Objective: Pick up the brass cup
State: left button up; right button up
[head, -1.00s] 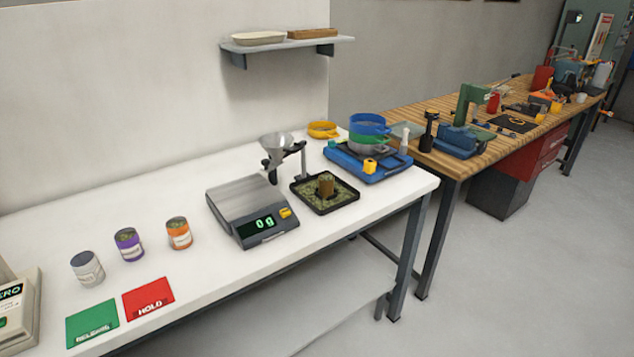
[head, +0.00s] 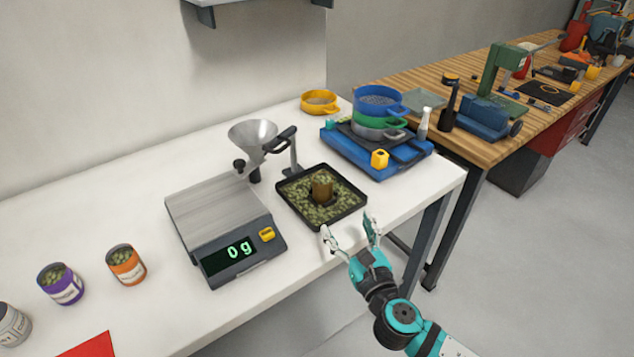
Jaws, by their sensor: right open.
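The brass cup (head: 321,186) stands upright in the middle of a black square tray (head: 290,212) on the white bench. Greenish granules lie around it in the tray and hide its foot. My right gripper (head: 349,229) is open and empty. It shows at the front edge of the bench, below and to the right of the tray in the picture, apart from the cup. My left gripper is not in view.
A scale (head: 212,201) reading 0 g stands left of the tray. A metal funnel (head: 254,134) on a stand is behind it. A blue sieve machine (head: 400,158) stands at the right. Orange (head: 127,267) and purple (head: 65,287) cans stand at the left.

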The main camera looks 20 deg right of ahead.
aim_at(327, 186)
jog(key=w, duration=0.7)
jog(key=w+p, duration=0.1)
jog(key=w, duration=0.3)
jog(key=shift+a, duration=0.25)
jog(key=w, duration=0.5)
jog(key=shift+c, duration=0.2)
jog(key=c, duration=1.4)
